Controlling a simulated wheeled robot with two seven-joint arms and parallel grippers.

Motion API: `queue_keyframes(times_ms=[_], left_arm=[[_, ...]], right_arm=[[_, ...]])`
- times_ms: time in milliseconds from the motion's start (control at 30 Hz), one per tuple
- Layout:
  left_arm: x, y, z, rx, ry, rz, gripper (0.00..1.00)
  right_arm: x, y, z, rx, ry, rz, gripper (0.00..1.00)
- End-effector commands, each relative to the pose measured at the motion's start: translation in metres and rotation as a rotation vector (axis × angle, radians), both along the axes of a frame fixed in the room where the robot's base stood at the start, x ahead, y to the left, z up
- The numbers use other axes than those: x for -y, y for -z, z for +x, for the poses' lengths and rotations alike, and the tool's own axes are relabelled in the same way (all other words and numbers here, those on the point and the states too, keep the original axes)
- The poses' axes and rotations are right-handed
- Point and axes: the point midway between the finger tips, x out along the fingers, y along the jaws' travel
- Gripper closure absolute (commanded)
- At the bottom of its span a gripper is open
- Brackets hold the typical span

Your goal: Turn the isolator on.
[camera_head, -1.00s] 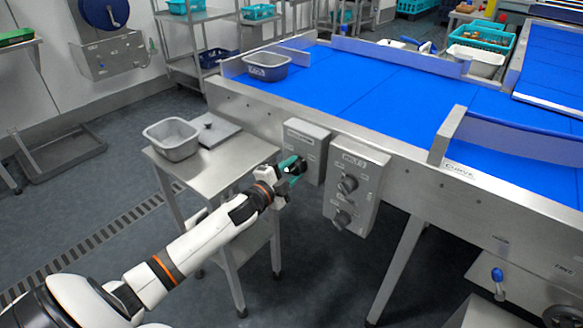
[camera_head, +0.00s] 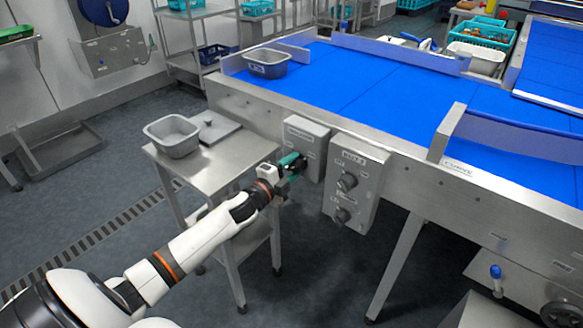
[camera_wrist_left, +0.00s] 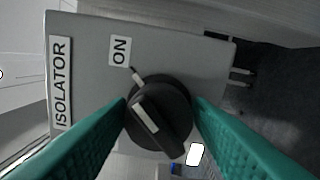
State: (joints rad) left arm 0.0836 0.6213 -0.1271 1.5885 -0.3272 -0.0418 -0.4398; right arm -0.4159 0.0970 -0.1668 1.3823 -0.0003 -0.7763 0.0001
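The isolator is a grey box (camera_head: 306,134) on the side of the conveyor frame. In the left wrist view its plate (camera_wrist_left: 88,88) carries the labels ISOLATOR and ON. Its black rotary knob (camera_wrist_left: 158,118) has a raised bar with a white line, lying diagonally with its upper end leaning left towards a white tick below ON. My left gripper (camera_head: 292,163) is at the knob; in the left wrist view its teal fingers (camera_wrist_left: 161,108) straddle the round dial, apart by about its width. The bar stands between them without visible contact. My right gripper is out of view.
A second grey control box (camera_head: 356,180) with two black knobs hangs just right of the isolator. A steel side table (camera_head: 205,170) with a grey tub (camera_head: 173,136) stands left, close to my left forearm. The blue conveyor belt (camera_head: 390,90) runs behind.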

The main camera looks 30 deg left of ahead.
Motion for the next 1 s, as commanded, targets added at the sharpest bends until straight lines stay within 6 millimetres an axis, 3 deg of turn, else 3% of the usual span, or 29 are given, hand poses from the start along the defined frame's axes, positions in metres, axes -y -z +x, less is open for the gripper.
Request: queue_keyframes(times_ms=[100, 467, 1000], left_arm=[[0.0, 0.0, 0.0, 0.0, 0.0, -0.001, 0.39], [-0.001, 0.001, -0.007, -0.001, -0.001, -0.004, 0.39], [-0.008, 0.001, -0.104, -0.003, 0.0, -0.004, 0.39]], right_arm=[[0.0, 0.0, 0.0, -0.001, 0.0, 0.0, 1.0], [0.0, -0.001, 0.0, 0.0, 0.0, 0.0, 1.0], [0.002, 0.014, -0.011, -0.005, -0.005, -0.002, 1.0]])
